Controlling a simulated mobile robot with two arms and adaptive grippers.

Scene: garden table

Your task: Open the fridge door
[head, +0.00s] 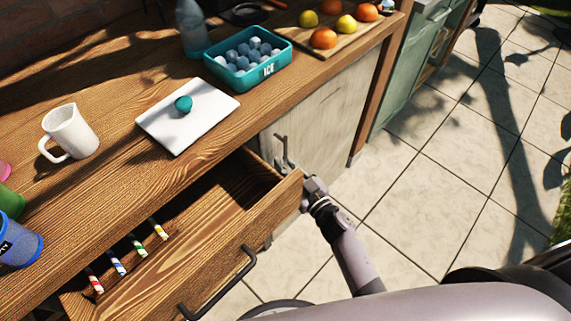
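A pale, weathered door panel (325,112) sits under the counter, right of the open drawer. It looks closed; nothing marks it clearly as the fridge door. My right gripper (284,156) is in front of the panel's left part, just beyond the drawer's right front corner. Its grey fingers are small and partly hidden by the drawer corner, so I cannot tell whether they are open or touch a handle. My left gripper is out of view.
The wooden drawer (225,262) is pulled out beside my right wrist, with several striped sticks inside. On the counter are a white mug (72,130), a white board (205,122) and a teal ice tray (270,73). Tiled floor (440,180) is free at right.

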